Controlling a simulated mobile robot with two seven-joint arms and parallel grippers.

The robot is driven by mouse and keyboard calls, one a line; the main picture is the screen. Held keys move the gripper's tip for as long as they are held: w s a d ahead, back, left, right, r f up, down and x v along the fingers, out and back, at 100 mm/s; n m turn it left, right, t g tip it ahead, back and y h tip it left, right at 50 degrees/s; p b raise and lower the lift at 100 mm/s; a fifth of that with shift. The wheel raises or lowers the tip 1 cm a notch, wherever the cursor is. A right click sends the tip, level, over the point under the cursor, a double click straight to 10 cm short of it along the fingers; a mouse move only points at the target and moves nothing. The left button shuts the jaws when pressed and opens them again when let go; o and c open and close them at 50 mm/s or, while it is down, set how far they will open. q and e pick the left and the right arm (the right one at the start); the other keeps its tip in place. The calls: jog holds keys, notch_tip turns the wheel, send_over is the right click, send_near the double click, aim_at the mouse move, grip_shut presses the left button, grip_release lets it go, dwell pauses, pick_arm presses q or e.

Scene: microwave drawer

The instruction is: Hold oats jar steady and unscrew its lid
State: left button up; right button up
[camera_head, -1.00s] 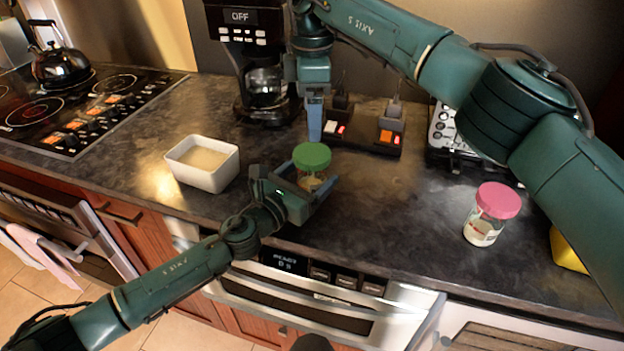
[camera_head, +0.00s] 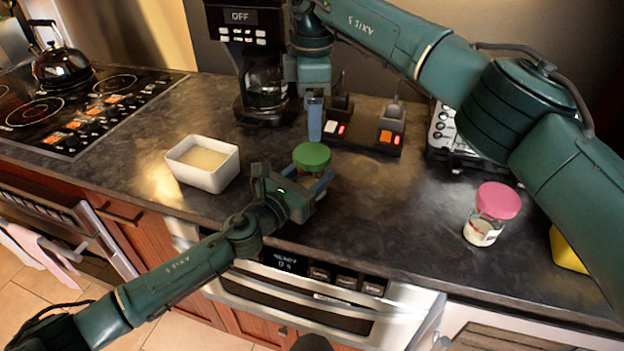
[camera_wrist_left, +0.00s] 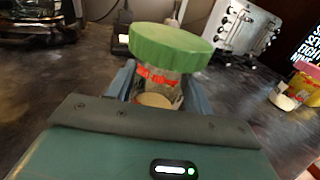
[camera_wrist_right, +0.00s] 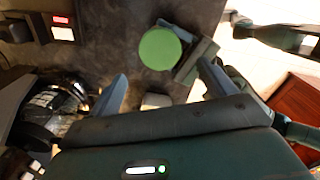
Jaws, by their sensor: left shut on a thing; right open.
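The oats jar, clear with red lettering (camera_wrist_left: 158,84), stands upright on the dark counter with its green lid (camera_head: 311,156) on. In the left wrist view the lid (camera_wrist_left: 171,46) sits above my fingers. My left gripper (camera_head: 318,188) is shut on the jar's body below the lid, from the front; it partly hides the body. My right gripper (camera_head: 315,120) points down, open and empty, above and behind the jar, apart from it. In the right wrist view the lid (camera_wrist_right: 160,49) lies beyond the fingertips, with my left gripper beside it.
A white bowl (camera_head: 202,180) stands left of the jar, a coffee maker (camera_head: 264,80) behind it. A switch block (camera_head: 392,130) is behind right. A pink-lidded jar (camera_head: 492,205) stands further right. The counter between the jars is clear; its front edge is close.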

aim_at(312, 153)
pick_arm(q)
jog(key=c, duration=0.4)
grip_shut()
pick_arm(e)
jog(key=shift+m, duration=0.3)
jog(key=m, duration=0.3)
jog(key=shift+f+m, duration=0.15)
jog(key=shift+m, duration=0.15)
notch_tip(312, 153, down, 8)
jog(key=shift+r, duration=0.15)
